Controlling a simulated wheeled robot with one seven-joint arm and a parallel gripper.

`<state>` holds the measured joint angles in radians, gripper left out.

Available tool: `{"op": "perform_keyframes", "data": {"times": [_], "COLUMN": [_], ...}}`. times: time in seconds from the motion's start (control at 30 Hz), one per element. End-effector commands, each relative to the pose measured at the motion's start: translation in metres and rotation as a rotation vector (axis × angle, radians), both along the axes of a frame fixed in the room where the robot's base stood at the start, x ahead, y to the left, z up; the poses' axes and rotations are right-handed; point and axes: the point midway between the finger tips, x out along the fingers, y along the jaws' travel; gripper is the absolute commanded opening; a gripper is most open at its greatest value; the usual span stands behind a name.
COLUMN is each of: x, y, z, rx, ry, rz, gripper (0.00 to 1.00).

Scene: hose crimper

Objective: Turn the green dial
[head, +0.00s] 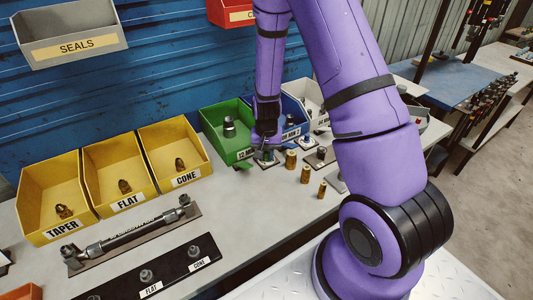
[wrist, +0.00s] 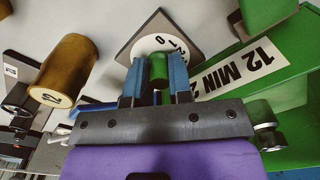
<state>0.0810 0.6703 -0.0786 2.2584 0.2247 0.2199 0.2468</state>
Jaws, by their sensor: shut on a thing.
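The green dial (wrist: 158,68) shows in the wrist view as a small green knob on a square plate with a white numbered scale (wrist: 156,42). My gripper (wrist: 157,76) has its two blue-lined fingers on either side of the knob and is shut on it. In the head view my gripper (head: 266,150) points down at the bench by the front of the green bin. The dial's plate (head: 268,161) shows just below it there, and the knob is mostly hidden by the fingers. The pointer's exact reading is too small to tell.
The green bin (head: 222,142) stands close beside my gripper; its label (wrist: 243,68) shows near the fingers. Brass fittings (head: 291,160) stand to the right, one close by in the wrist view (wrist: 65,70). Yellow bins (head: 119,190) and a hose assembly (head: 130,236) lie left.

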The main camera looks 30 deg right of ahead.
Motion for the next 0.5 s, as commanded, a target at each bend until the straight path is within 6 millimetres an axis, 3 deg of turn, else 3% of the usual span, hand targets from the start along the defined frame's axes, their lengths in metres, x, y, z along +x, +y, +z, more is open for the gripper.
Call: {"op": "perform_keyframes", "data": {"times": [0.5], "x": [0.0002], "y": [0.0000], "z": [0.0003], "rx": [0.000], "ry": [-0.001], "rz": [0.476], "gripper": [0.00]}}
